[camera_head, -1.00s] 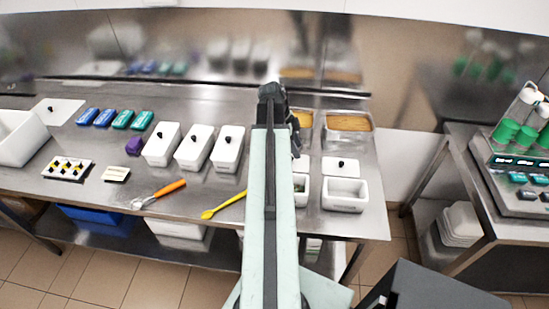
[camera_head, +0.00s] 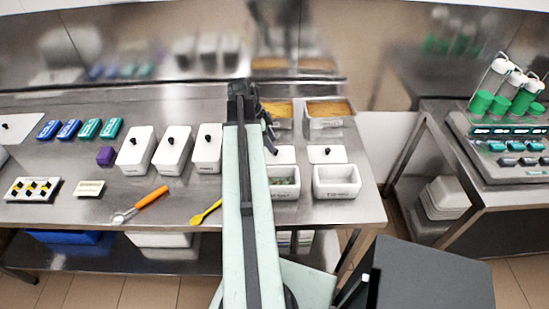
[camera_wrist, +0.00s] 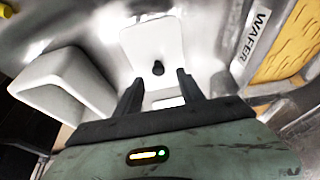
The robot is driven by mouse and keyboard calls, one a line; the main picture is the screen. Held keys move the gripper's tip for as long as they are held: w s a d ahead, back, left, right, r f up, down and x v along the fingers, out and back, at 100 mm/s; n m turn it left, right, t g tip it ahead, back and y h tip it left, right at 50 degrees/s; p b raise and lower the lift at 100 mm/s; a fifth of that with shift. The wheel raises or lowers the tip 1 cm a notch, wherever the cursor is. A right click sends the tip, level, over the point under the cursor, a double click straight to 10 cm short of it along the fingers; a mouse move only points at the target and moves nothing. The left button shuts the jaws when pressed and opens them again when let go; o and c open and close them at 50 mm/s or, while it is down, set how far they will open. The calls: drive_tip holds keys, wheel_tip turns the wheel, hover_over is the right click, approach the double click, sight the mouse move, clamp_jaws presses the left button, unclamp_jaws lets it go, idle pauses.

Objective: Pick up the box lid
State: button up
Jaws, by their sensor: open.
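A white box lid (camera_wrist: 152,38) with a black knob shows in the wrist view, straight ahead of my gripper (camera_wrist: 159,78). My gripper is open and empty; the knob appears between and just beyond its two dark fingertips. In the head view, a loose white lid (camera_head: 284,155) lies behind the left open white box (camera_head: 284,191), partly hidden by my arm. Another white lid with a knob (camera_head: 327,154) lies behind the right open box (camera_head: 337,190). I cannot tell for sure which of these the wrist view shows. My gripper's fingertips are hard to make out in the head view.
Two metal trays of wafers (camera_head: 329,108) stand at the back. Several lidded white boxes (camera_head: 172,150) stand left of my arm. A yellow spoon (camera_head: 206,212) and an orange-handled tool (camera_head: 150,197) lie at the front. The bench right of the boxes is clear.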

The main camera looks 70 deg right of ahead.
drive_tip(key=b+x, duration=0.3)
drive_tip(key=x, duration=0.1)
drive_tip(key=shift+a+f, duration=0.1)
drive_tip(key=shift+f, duration=0.2)
drive_tip(key=shift+r, duration=0.2)
clamp_jaws()
